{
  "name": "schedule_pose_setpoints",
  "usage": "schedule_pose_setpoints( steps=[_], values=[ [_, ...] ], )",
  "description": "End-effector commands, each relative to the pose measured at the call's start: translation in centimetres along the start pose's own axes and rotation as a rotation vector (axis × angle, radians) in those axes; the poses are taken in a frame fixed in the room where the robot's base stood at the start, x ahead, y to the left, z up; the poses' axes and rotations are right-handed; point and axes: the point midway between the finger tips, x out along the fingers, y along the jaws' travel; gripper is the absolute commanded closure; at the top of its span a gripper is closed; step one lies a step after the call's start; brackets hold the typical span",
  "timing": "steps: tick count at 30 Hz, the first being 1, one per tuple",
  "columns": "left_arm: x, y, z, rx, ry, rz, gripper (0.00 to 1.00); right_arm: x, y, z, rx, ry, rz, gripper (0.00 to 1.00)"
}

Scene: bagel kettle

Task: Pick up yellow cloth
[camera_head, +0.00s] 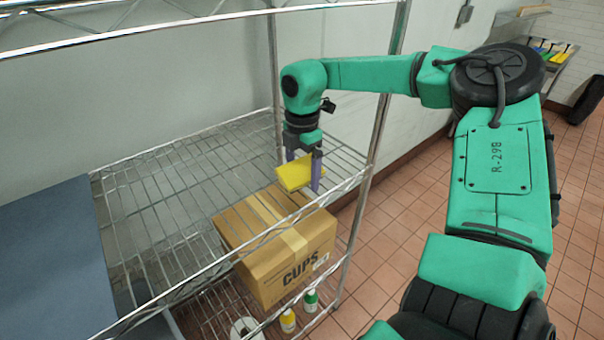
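The yellow cloth (294,175) is a small folded pad. It appears to lie on the wire shelf (165,195), near its right end and above a cardboard box. My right gripper (304,174) comes down over the cloth with its two purple-grey fingers set well apart. One finger is on the near right side of the cloth. The other goes behind the cloth, so its tip is hidden. The cloth sits between the fingers; I cannot tell whether they touch it. My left gripper is not in view.
A cardboard box marked CUPS (283,249) is below the wire shelf, with a yellow-capped bottle (288,321) and a green-capped bottle (311,299) in front. A metal post (376,135) stands right of the gripper.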

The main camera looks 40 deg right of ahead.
Motion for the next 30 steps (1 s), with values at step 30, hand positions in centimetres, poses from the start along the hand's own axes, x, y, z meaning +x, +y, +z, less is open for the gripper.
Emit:
schedule_pose_setpoints(
  steps=[30],
  values=[
    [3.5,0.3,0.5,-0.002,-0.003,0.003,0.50,-3.2,0.2,-3.9,-0.004,-0.005,0.007,0.62]
  ],
)
